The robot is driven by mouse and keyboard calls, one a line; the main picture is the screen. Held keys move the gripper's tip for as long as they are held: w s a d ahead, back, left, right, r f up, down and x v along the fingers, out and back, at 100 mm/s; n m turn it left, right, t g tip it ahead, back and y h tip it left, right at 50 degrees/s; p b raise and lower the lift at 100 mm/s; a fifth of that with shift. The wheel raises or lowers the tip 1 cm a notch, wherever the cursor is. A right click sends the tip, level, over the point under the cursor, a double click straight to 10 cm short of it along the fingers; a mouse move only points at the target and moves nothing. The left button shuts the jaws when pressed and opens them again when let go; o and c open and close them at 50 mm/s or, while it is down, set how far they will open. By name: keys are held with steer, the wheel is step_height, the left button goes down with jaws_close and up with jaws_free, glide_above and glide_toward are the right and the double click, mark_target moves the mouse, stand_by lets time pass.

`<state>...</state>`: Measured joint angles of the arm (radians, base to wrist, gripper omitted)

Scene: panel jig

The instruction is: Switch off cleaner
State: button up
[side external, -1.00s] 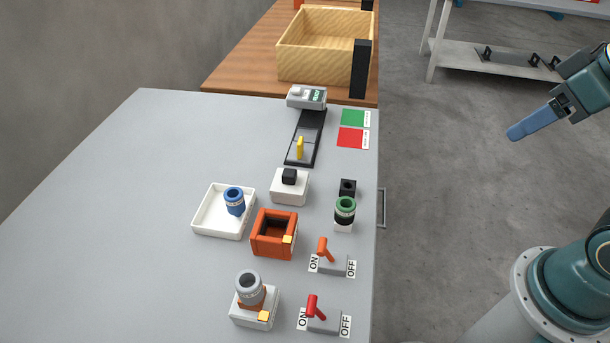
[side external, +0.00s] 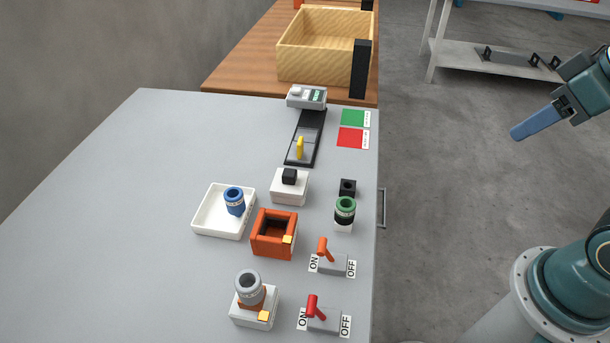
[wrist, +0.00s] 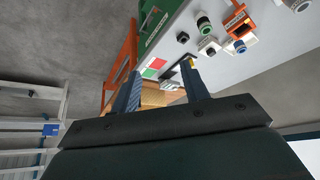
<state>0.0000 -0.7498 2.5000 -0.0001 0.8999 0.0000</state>
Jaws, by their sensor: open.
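Two toggle switches stand at the near right of the grey panel, each between ON and OFF labels. The switch with the orange lever (side external: 323,248) is beside the orange square holder. The switch with the red lever (side external: 313,307) is nearer the camera. Both levers lean toward ON. No label I can read tells which one belongs to the cleaner. My gripper (side external: 518,132) is off the panel's right side, well clear of both switches, its fingers overlapping in the side view. In the wrist view my gripper (wrist: 160,85) shows two spread blue fingers with nothing between them.
The orange holder (side external: 272,251), white tray (side external: 207,221) with a blue cylinder (side external: 234,200), grey cylinder (side external: 249,285) on a stand, green-topped cylinder (side external: 345,210) and white block (side external: 289,193) crowd the switches' surroundings. A wooden box (side external: 310,62) stands behind. The panel's left is clear.

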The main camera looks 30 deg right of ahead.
steer(key=shift+w+a, duration=0.1)
steer(key=shift+w, duration=0.05)
steer(key=c, duration=0.7)
steer(key=shift+w+a, duration=0.1)
steer(key=shift+w, duration=0.1)
jaws_close()
steer(key=w+a+f+n+g, duration=0.1)
steer(key=w+a+n+g, duration=0.15)
steer(key=w+a, duration=0.4)
steer(key=w+a+f+n+g, duration=0.1)
steer(key=w+a+f+n, duration=0.2)
steer(key=a+f, duration=0.4)
steer(key=w+a+f+n+g, duration=0.1)
steer(key=w+a+f+n, duration=0.2)
steer(key=a, duration=0.9)
step_height(320, 180, down, 5)
steer(key=shift+w+a+r+y, duration=0.15)
steer(key=shift+w+y, duration=0.15)
steer(key=shift+w, duration=0.95)
steer(key=shift+n, duration=0.25)
